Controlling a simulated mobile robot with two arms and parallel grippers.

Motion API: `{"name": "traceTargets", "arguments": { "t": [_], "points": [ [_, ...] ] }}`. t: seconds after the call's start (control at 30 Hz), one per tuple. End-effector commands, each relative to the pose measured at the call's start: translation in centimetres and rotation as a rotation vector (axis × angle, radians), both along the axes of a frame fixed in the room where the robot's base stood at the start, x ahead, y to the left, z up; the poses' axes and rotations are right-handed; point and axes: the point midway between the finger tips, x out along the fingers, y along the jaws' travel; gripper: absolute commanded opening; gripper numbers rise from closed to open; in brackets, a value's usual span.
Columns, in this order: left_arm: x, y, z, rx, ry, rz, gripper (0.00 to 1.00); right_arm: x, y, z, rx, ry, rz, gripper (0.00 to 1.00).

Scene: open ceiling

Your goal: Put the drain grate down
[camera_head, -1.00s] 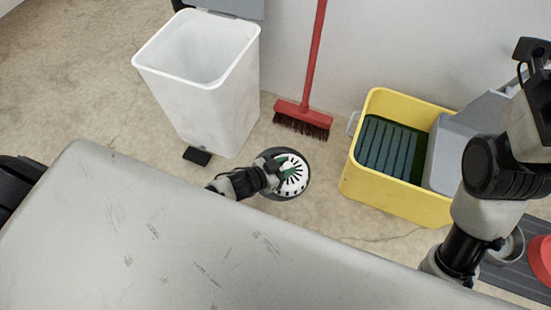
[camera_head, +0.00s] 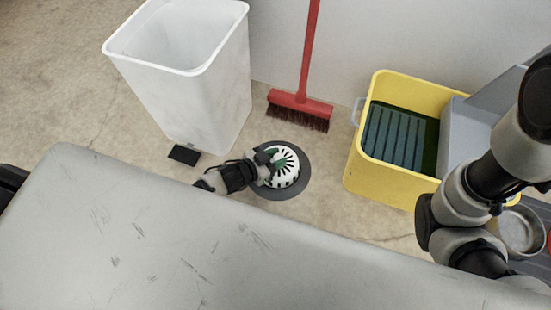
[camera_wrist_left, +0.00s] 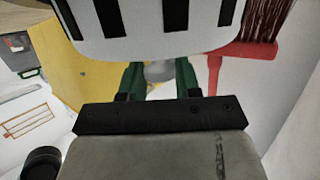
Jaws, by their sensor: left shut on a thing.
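The drain grate (camera_head: 287,166) is a white dome with dark slots. In the head view it is over a dark round base (camera_head: 300,187) on the floor, between the white bin and the yellow bucket. My left gripper (camera_head: 267,165) reaches it from the left and is shut on it; its green fingers also show in the left wrist view (camera_wrist_left: 159,76). There the grate (camera_wrist_left: 150,25) fills the top, just beyond the fingertips. I cannot tell whether the grate touches the base. My right arm shows at the right edge, but its gripper is out of view.
A white bin (camera_head: 190,95) with a black pedal (camera_head: 184,154) stands left of the grate. A red broom (camera_head: 300,103) leans on the wall behind. A yellow mop bucket (camera_head: 365,172) stands to the right. My grey body covers the foreground.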

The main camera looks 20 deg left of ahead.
Motion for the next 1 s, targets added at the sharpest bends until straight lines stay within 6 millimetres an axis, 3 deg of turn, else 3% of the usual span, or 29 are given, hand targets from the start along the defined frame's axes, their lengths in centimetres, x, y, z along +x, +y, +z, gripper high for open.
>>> {"name": "traceTargets", "arguments": {
  "t": [0.23, 0.27, 0.4, 0.77, 0.87, 1.0],
  "points": [
    [0.0, 0.0, -0.5, -0.001, -0.001, 0.0, 0.05, 0.0, 0.0, -0.4, 0.0, 0.0, 0.0, 0.6],
    [0.0, 0.0, -0.4, 0.0, 0.0, 0.0, 0.37, 0.0, 0.0, -0.2, 0.0, 0.001, 0.0, 0.6],
    [0.0, 0.0, -0.3, 0.0, 0.0, 0.0, 0.58, 0.0, 0.0, -0.2, 0.0, 0.0, 0.0, 0.6],
    [-0.1, 0.1, 0.4, 0.001, 0.001, 0.0, 0.58, -0.1, 0.0, 0.4, 0.0, -0.002, 0.0, 0.6],
    [-1.3, 0.9, 0.9, 0.001, 0.003, 0.0, 0.58, 0.1, 0.0, 1.2, 0.001, 0.001, 0.002, 0.6],
    [-3.6, 2.6, 2.1, 0.001, 0.006, 0.001, 0.58, 2.2, -0.1, 0.9, 0.003, 0.073, 0.002, 0.6]
  ]
}}
